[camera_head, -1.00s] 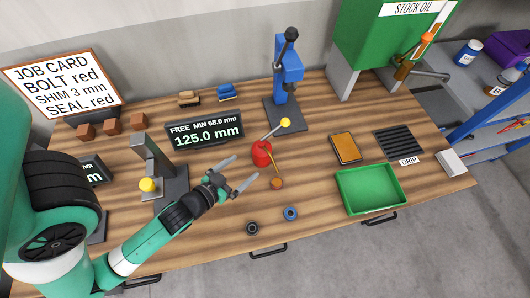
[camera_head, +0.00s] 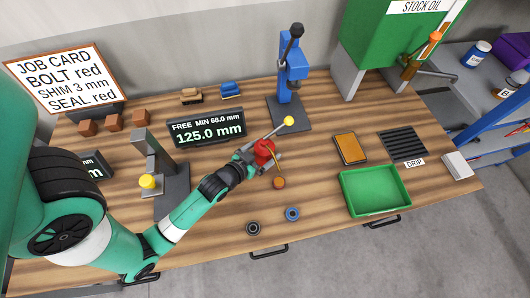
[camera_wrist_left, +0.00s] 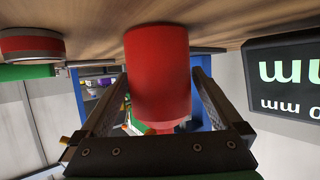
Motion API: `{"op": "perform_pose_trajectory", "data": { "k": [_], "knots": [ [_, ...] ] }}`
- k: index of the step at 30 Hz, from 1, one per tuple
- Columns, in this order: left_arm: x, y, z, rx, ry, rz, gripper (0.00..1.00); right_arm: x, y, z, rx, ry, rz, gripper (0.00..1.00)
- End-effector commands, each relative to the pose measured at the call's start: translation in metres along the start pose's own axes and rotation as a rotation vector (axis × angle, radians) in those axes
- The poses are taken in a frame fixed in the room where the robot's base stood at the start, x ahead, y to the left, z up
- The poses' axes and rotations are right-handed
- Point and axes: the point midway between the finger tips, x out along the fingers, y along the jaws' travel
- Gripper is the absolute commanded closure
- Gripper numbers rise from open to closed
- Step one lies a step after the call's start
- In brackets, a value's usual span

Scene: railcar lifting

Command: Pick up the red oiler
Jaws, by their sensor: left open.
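The red oiler (camera_head: 264,148) stands on the wooden bench, with a thin spout. My left gripper (camera_head: 262,156) is at the oiler, with its open fingers on either side of the red body. In the left wrist view the oiler's red body (camera_wrist_left: 158,75) sits between the two open fingers (camera_wrist_left: 158,100). A gap shows beside the right finger; contact on the left side is hard to tell. My right gripper is not in view.
A blue press (camera_head: 290,80) stands behind the oiler. A display (camera_head: 206,128) stands to its left. An orange-topped round piece (camera_head: 279,183), a black ring (camera_head: 253,228) and a blue ring (camera_head: 292,214) lie in front. A green tray (camera_head: 375,190) is at the right.

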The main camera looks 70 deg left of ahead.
Motion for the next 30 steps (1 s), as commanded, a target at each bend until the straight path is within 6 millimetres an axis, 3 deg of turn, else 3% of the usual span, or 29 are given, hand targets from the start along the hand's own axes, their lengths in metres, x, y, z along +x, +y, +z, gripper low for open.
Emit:
{"op": "perform_pose_trajectory", "data": {
  "k": [7,24,30],
  "knots": [
    [0.0033,0.0001,0.0,0.0,-0.001,0.0,0.0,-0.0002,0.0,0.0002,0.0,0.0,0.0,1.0],
    [0.0029,0.0002,-0.0001,0.0,-0.001,0.001,1.0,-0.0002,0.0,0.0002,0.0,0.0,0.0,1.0],
    [0.0028,0.0002,-0.0015,0.0,0.002,0.001,1.0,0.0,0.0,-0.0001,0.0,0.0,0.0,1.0]
  ]
}}
